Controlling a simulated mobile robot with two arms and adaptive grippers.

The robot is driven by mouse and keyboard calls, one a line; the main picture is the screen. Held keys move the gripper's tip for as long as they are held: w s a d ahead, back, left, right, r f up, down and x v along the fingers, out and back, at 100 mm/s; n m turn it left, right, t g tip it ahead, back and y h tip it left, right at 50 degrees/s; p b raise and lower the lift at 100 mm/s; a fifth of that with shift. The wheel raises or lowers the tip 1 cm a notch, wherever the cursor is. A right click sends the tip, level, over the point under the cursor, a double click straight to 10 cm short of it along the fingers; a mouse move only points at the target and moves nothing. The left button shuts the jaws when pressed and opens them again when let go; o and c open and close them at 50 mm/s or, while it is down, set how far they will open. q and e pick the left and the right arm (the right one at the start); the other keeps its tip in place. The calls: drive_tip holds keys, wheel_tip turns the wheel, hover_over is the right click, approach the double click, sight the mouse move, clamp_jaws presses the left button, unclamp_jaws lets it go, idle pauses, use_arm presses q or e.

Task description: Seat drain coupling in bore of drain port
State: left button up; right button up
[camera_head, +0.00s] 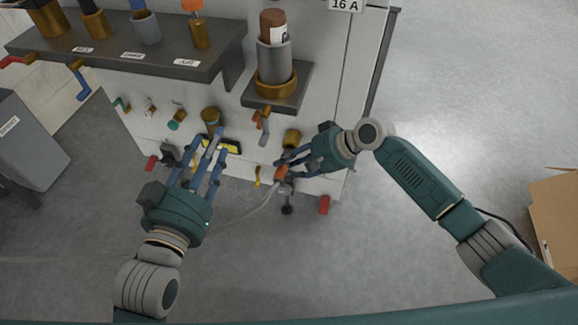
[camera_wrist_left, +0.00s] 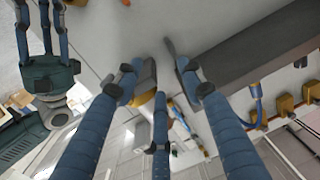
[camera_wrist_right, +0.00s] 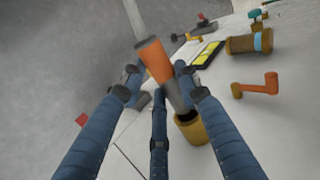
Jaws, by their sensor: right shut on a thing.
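My right gripper (camera_head: 281,162) is shut on the drain coupling (camera_head: 281,173), an orange and grey piece with a pale hose trailing from it. In the right wrist view the coupling (camera_wrist_right: 155,62) sits tilted between the fingers, its grey end pointing down toward the brass drain port (camera_wrist_right: 192,130). The port's dark bore opens toward the coupling. In the head view the port (camera_head: 292,138) is just above the right fingers. The grey tip is partly hidden by a finger, so I cannot tell its exact gap to the bore. My left gripper (camera_head: 212,150) has its fingers spread and looks empty.
A brass fitting (camera_head: 210,116) and a yellow-black label (camera_head: 222,146) are by the left fingers. An orange-handled valve (camera_head: 262,122) is above the port. A cardboard box (camera_head: 556,215) stands far right; the floor between is clear.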

use_arm(q)
drive_tip(key=shift+w+r, duration=0.1)
drive_tip(key=shift+r, duration=0.1)
idle(0.4)
drive_tip(key=shift+s+a+f+g+p, duration=0.2)
drive_tip(key=shift+f+g, duration=0.2)
drive_tip(key=shift+f, duration=0.45)
drive_tip(key=shift+s+a+f+g+p, duration=0.15)
drive_tip(key=shift+f+g, duration=0.25)
drive_tip(key=shift+f, duration=0.45)
drive_tip(key=shift+f, duration=0.1)
drive_tip(key=shift+s+a+f+g+y, duration=0.15)
drive_tip(key=shift+f+g+y, duration=0.1)
drive_tip(key=shift+f, duration=0.2)
drive_tip(key=shift+s+f+g+y, duration=0.15)
drive_tip(key=shift+f+g, duration=0.1)
drive_tip(key=shift+f, duration=0.15)
drive_tip(key=shift+w+r, duration=0.1)
drive_tip(key=shift+r, duration=0.05)
use_arm(e)
drive_tip(key=shift+w, duration=0.1)
